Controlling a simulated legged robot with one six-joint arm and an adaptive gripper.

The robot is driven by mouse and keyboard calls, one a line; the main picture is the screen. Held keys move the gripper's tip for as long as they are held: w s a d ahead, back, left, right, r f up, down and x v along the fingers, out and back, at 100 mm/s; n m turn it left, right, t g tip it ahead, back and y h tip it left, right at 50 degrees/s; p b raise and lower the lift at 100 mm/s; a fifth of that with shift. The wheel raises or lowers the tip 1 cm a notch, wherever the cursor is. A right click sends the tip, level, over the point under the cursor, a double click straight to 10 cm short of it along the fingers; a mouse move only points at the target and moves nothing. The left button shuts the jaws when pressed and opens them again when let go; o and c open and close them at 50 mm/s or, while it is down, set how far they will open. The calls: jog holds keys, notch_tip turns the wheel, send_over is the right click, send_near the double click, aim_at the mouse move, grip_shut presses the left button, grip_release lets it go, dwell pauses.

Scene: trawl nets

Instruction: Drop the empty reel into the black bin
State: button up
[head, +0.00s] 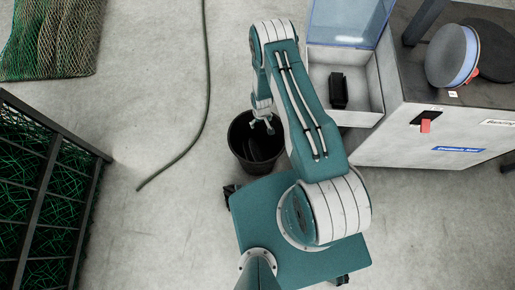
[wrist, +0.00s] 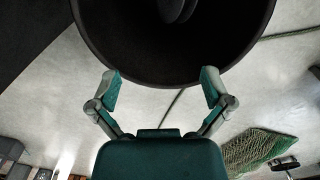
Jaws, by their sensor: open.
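The black bin (head: 238,152) stands on the floor beside my base. My gripper (head: 262,124) is over the bin, pointing down, with nothing seen between its fingers. In the wrist view, my gripper (wrist: 162,88) has its two fingers spread wide below the bin's rim in the picture, and the dark bin (wrist: 120,55) fills the top. A dark, round, stepped shape (wrist: 176,10) shows inside the bin, cut by the top edge; it may be the empty reel, but I cannot tell for sure.
A grey machine (head: 390,135) stands at right, with a lidded open box (head: 362,85) holding a small black object (head: 338,90). A disc-shaped spool (head: 448,55) is mounted on the machine. A net cage (head: 45,200) stands left; a hose (head: 207,75) crosses the floor.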

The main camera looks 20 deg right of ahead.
notch_tip(320, 180, up, 8)
dwell(0.4)
dwell(0.3)
